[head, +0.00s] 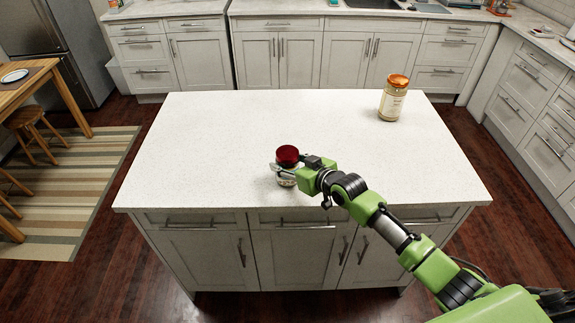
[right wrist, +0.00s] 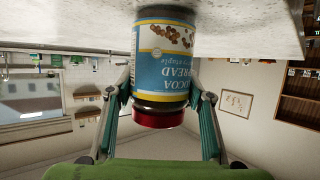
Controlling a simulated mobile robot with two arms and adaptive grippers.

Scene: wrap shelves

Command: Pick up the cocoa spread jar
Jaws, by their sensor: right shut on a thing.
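The cocoa spread jar (head: 287,157) has a dark red lid and stands near the front edge of the white island top. In the right wrist view the jar (right wrist: 163,60) shows upside down, with a blue and yellow label reading "cocoa spread" and its base at the counter. My right gripper (head: 287,172) is shut on the jar, with its fingers (right wrist: 163,98) on both sides of it below the lid. Whether the jar is lifted off the top is not clear. My left gripper is not in view.
The white island top (head: 220,130) is mostly clear. A second jar (head: 392,100) with an orange lid and pale contents stands at its back right. Cabinets (head: 280,55) line the back wall. A wooden table (head: 30,75) stands at the left beside a striped rug (head: 80,185).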

